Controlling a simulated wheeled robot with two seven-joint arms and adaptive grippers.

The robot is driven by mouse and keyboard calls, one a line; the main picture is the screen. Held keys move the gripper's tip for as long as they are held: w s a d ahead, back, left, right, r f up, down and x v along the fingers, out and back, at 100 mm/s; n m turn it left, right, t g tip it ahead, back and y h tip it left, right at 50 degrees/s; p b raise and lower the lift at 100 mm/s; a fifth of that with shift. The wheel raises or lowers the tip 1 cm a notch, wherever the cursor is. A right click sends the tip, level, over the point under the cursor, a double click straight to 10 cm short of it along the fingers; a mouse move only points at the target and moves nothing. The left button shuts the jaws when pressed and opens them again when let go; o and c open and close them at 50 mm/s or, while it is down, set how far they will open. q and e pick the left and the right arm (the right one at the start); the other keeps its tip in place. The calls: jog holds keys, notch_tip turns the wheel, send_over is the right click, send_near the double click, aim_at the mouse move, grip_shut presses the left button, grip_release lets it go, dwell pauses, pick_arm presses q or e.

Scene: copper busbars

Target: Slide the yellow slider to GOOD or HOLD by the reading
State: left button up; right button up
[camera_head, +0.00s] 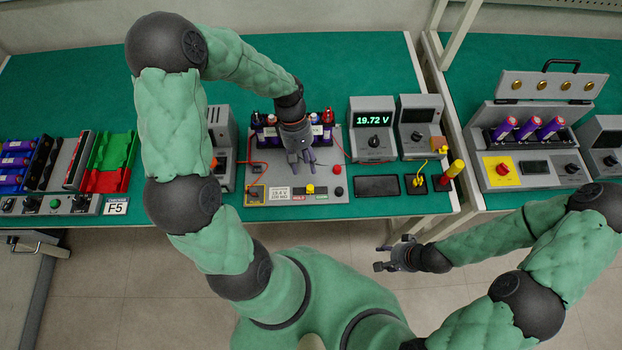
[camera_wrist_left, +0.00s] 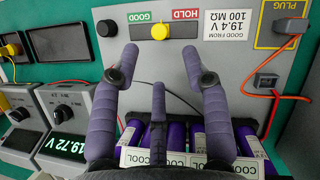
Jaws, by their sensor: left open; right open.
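The yellow slider (camera_head: 310,189) sits on the front of a grey panel (camera_head: 330,158). In the left wrist view the slider (camera_wrist_left: 159,31) stands about midway between the green GOOD label (camera_wrist_left: 139,17) and the red HOLD label (camera_wrist_left: 185,15). A card (camera_wrist_left: 229,40) reads "GOOD FROM 19.4 V 100 MΩ". The meter display (camera_head: 375,120) reads 19.72 V. My left gripper (camera_head: 300,160) is open and empty over the panel, behind the slider as seen from the head. In its wrist view the fingertips (camera_wrist_left: 160,62) point toward the slider, apart from it. My right gripper (camera_head: 380,258) is open and empty, off the table.
Purple cells (camera_wrist_left: 195,140) marked COOL stand in a rack behind the slider. A black pad (camera_head: 377,185) lies to the right. Other stations stand on both sides.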

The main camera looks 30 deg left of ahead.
aim_at(310, 187)
pick_arm(q)
jog(key=b+x, duration=0.2)
jog(key=x, duration=0.6)
jog(key=shift+d+f, duration=0.1)
jog(key=shift+f, duration=0.1)
jog(key=shift+c, duration=0.3)
grip_shut()
